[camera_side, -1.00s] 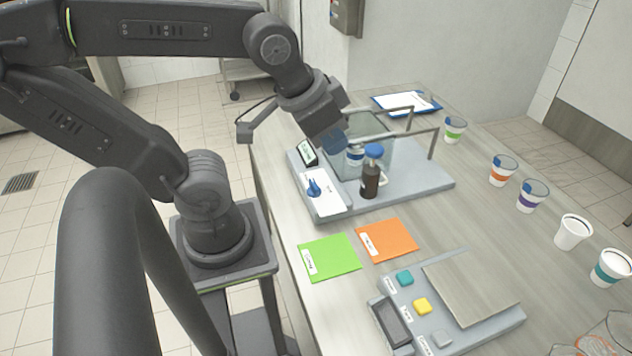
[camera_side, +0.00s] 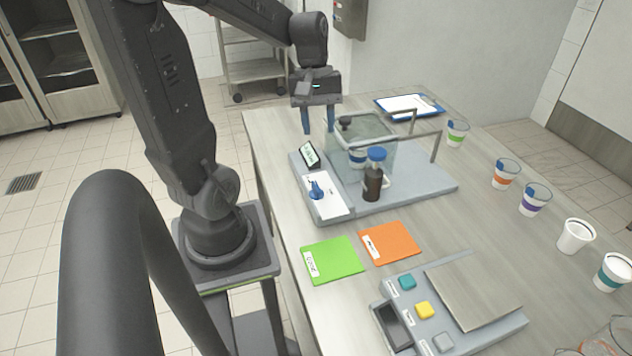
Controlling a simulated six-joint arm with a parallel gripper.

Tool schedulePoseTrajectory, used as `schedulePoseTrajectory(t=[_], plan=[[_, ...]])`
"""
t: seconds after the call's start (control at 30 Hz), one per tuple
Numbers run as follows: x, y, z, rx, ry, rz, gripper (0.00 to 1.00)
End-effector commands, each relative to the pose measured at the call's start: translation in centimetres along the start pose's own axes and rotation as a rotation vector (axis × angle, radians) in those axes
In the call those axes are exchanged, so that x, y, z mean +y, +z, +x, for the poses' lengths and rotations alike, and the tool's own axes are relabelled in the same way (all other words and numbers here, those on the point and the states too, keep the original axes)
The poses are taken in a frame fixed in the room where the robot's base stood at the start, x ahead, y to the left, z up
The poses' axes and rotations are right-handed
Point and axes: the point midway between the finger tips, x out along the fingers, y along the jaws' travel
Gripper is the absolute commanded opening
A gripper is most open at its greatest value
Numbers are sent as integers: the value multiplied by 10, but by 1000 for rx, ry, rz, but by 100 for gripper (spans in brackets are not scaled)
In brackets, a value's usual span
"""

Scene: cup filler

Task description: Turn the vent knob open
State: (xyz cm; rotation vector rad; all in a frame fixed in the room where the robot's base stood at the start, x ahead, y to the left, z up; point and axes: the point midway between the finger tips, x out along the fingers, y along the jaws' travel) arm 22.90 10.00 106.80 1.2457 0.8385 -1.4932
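A blue knob (camera_side: 315,190) with a pointed handle sits on the white panel (camera_side: 329,206) at the left front of the grey device base (camera_side: 420,184); I take it as the vent knob. My gripper (camera_side: 318,127) points down near the back left of the device, behind the small display (camera_side: 309,153) and well away from the blue knob. Its two blue fingers are apart with nothing visible between them. A clear box (camera_side: 380,135) on the base has a dark round knob (camera_side: 345,122) near its top, just right of my gripper. Labels on the panel are too small to read.
Green (camera_side: 332,259) and orange (camera_side: 390,243) pads lie in front. Several cups line the right side.

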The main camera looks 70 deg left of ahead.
Motion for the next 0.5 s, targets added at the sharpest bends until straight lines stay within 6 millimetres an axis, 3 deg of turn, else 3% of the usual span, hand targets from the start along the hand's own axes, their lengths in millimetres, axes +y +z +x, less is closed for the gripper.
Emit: schedulePoseTrajectory(t=[0.1,0.2,0.37,0.5], plan=[[-14,-25,3,-93,8,-197,38],[-20,-34,4,-132,14,-277,38],[-21,-35,12,-148,14,-304,38],[-21,-31,33,-148,12,-301,38]])
